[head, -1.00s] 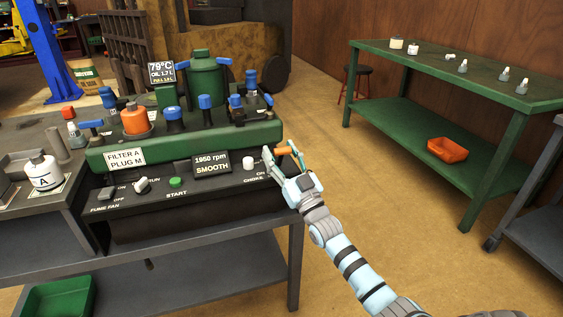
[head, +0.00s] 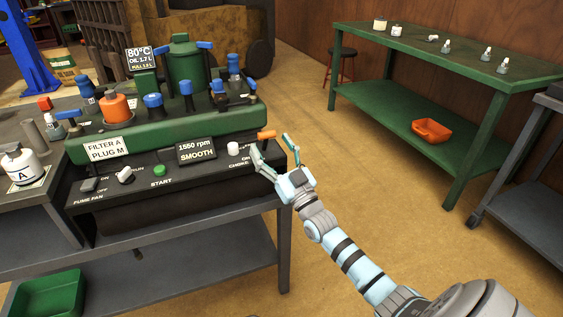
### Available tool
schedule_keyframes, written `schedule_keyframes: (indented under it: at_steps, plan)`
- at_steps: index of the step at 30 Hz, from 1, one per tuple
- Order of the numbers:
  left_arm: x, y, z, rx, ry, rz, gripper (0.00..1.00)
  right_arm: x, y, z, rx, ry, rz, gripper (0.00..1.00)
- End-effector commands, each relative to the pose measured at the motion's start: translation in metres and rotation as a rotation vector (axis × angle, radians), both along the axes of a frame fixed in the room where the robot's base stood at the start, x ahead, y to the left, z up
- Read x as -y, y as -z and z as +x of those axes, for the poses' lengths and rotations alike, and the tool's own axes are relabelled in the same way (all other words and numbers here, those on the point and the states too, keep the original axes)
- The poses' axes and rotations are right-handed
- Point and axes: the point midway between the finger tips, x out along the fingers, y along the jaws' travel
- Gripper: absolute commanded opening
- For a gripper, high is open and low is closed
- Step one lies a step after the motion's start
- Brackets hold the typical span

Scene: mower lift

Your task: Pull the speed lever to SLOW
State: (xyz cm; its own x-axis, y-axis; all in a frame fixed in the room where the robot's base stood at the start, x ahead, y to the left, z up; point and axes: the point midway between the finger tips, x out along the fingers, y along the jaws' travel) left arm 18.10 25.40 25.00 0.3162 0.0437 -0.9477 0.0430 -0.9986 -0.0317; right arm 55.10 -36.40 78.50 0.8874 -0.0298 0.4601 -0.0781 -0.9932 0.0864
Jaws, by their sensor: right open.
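The orange-handled lever (head: 266,135), which I take for the speed lever, stands at the right end of the black control panel (head: 140,197). Its SLOW marking cannot be read. My right gripper (head: 271,149) is open, its two fingers spread just in front of and below the orange handle. The fingers look clear of it, but light contact cannot be ruled out. The panel display (head: 197,152) reads 1550 rpm, SMOOTH. My left gripper is not in view.
A white choke knob (head: 233,148) stands just left of the lever. A green START button (head: 159,170) and switches lie further left. Above is the green engine block (head: 170,131) with blue-handled valves. Open floor lies right, before a green table (head: 447,65).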

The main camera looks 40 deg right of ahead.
Motion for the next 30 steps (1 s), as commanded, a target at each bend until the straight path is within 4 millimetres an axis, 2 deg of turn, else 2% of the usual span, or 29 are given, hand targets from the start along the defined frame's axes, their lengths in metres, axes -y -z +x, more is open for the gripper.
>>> schedule_keyframes:
  at_steps: [6, 10, 13, 27, 30]
  plan:
    - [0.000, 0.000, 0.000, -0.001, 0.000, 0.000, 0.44, -0.002, 0.029, -0.054, -0.004, -0.001, -0.001, 0.68]
    - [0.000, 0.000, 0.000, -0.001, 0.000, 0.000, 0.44, -0.003, 0.038, -0.072, -0.002, -0.001, 0.000, 0.68]
    - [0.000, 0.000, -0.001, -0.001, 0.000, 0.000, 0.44, -0.002, 0.040, -0.077, 0.000, 0.000, 0.000, 0.68]
    - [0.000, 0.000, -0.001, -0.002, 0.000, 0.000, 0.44, -0.003, 0.040, -0.077, -0.002, 0.000, 0.000, 0.68]
    - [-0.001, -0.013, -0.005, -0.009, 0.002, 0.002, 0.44, 0.000, 0.051, -0.074, -0.071, 0.012, 0.001, 0.68]
